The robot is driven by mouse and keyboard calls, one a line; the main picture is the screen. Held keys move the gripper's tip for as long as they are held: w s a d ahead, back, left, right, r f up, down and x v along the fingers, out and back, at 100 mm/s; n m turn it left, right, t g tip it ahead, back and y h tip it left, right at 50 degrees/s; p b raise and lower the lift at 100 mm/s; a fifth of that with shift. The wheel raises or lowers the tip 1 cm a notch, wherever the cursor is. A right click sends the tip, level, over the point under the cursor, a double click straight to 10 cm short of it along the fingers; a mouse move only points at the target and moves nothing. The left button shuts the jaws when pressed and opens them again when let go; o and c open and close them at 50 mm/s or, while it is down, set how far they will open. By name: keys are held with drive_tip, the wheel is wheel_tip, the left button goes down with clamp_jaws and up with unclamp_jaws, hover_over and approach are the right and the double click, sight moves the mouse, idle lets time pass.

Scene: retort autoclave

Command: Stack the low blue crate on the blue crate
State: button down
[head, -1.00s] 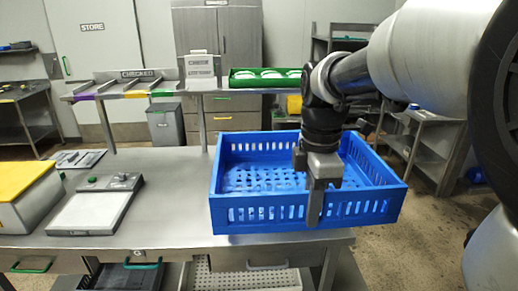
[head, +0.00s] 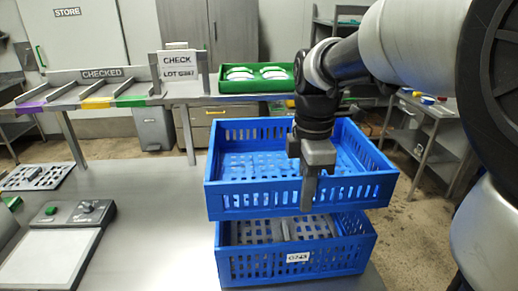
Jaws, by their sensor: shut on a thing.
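The low blue crate (head: 245,202), wide and shallow with slotted walls, hangs about level from my gripper (head: 309,192). My gripper points down and is shut on its near wall, right of the middle. The inside shows a perforated floor and looks empty. The blue crate (head: 343,258), with a white label on its near wall, stands upright on the steel table below. The low crate is above it, with a gap showing between them at the front. The low crate hides the blue crate's back part. Grey slotted pieces show inside the blue crate.
A scale-like device (head: 55,240) lies on the steel table (head: 150,225) at left, with clear surface between it and the crates. A raised shelf behind bears a green tray (head: 255,88), a check sign (head: 179,64) and coloured dividers.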

sight(303, 215)
wheel_tip(303, 215, down, 4)
drive_tip(key=shift+s+f, duration=0.15)
drive_tip(key=shift+f, duration=0.05)
drive_tip(key=shift+f+b, duration=0.45)
drive_tip(key=shift+f, duration=1.8)
drive_tip(key=shift+f, duration=0.1)
drive_tip(key=c, duration=1.8)
unclamp_jaws()
drive_tip(key=shift+c, duration=0.2)
